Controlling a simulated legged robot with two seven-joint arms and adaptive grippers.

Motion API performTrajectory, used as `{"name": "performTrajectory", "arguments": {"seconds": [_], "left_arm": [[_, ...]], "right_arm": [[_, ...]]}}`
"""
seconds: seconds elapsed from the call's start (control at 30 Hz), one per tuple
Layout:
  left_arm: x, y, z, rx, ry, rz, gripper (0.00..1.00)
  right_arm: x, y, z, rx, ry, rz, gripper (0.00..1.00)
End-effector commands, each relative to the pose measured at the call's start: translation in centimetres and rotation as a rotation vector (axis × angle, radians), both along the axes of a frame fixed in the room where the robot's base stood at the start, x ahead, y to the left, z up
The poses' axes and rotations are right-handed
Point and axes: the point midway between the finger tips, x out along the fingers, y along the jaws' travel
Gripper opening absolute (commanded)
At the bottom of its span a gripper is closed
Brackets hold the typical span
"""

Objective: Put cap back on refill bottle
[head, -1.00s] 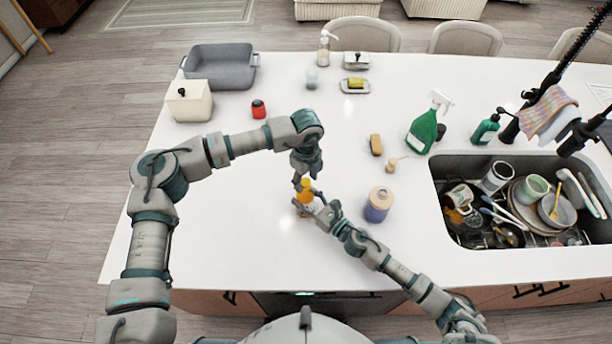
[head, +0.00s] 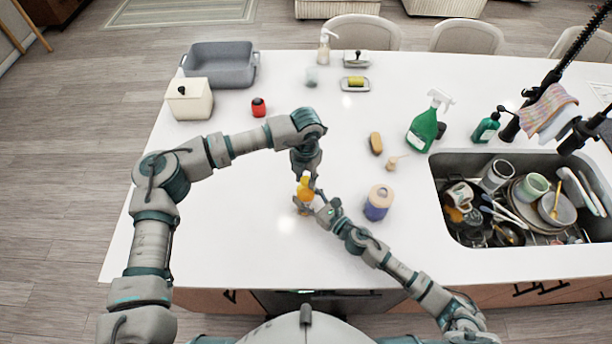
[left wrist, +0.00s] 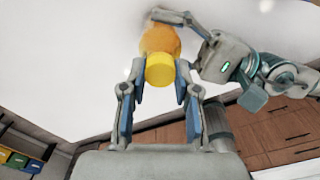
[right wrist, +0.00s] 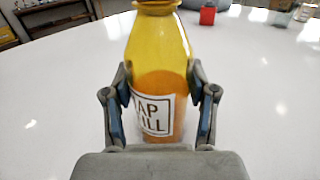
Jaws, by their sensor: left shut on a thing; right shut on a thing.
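The refill bottle (right wrist: 158,60) stands upright on the white counter in the right wrist view, with yellow upper walls, orange liquid and a white label. It also shows small in the head view (head: 303,206). My right gripper (right wrist: 160,98) is shut on its body from the sides. My left gripper (left wrist: 159,78) points down from above and is shut on the yellow cap (left wrist: 160,70), with the orange bottle (left wrist: 160,40) just beyond it. Whether the cap touches the bottle's neck cannot be told. The neck's top is cut off in the right wrist view.
A jar with a blue lower part (head: 378,203) stands right of my right gripper. A sponge (head: 375,143), a small brush (head: 396,161) and a green spray bottle (head: 423,131) lie or stand farther right, before the full sink (head: 445,225). Counter left of the bottle is clear.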

Motion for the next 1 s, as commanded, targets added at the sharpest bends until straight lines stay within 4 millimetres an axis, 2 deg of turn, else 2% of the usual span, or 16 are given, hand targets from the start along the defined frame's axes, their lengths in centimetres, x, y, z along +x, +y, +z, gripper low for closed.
{"name": "performTrajectory", "arguments": {"seconds": [0.3,0.5,0.6,0.73,0.77,0.83,0.87,1.0], "left_arm": [[0.38,-0.02,0.04,-0.010,-0.007,-0.872,0.00],[0.44,-0.07,0.02,-0.013,-0.006,-1.376,0.00],[0.46,-0.08,0.02,-0.013,-0.006,-1.521,0.00],[0.48,-0.08,0.03,-0.013,-0.007,-1.511,0.00],[0.48,-0.08,0.03,-0.013,-0.007,-1.511,0.35],[0.46,-0.09,0.03,-0.014,-0.007,-1.511,0.53],[0.44,-0.09,0.03,-0.013,-0.006,-1.511,0.60],[0.33,-0.09,0.01,-0.015,-0.003,-1.511,0.60]], "right_arm": [[-0.38,0.41,0.12,0.001,-0.005,0.013,0.00],[-0.45,0.48,0.13,0.001,-0.005,0.015,0.00],[-0.48,0.51,0.12,0.001,-0.006,0.016,0.00],[-0.52,0.54,0.12,0.001,-0.006,0.017,0.00],[-0.52,0.55,0.12,0.001,-0.006,0.017,0.00],[-0.49,0.52,0.11,0.001,-0.005,0.016,0.00],[-0.47,0.49,0.10,0.001,-0.005,0.015,0.00],[-0.33,0.34,0.08,0.001,-0.004,0.011,0.00]]}}
